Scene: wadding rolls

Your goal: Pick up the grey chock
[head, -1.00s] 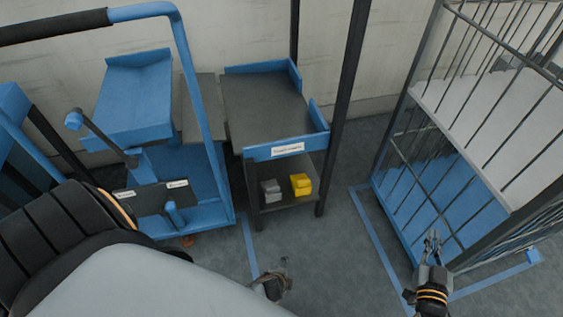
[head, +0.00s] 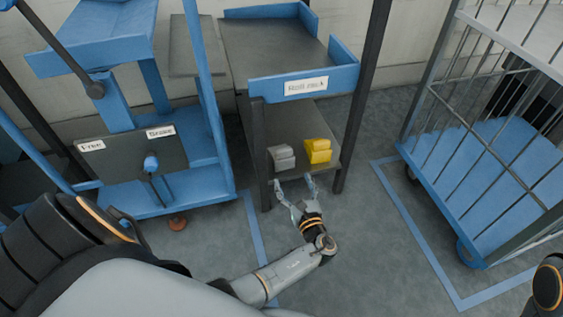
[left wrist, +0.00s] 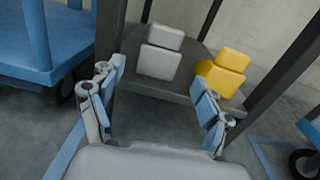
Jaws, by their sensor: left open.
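The grey chock (head: 281,157) sits on the lower shelf (head: 303,172) of the dark stand, left of a yellow chock (head: 318,150). In the left wrist view the grey chock (left wrist: 160,52) shows beyond and between my fingers, upper middle. My left gripper (head: 295,185) is open and empty just in front of the shelf's front edge, apart from both chocks. In the left wrist view its two fingers (left wrist: 158,92) stand wide apart, the right one overlapping the lower part of the yellow chock (left wrist: 222,72). My right gripper is out of view.
The stand's dark posts flank the shelf, with a blue-rimmed labelled top (head: 303,83) above. A blue cart (head: 180,200) with "Free" and "Brake" labels stands left. A blue-floored wire cage (head: 470,175) stands right. Floor between stand and cage is clear.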

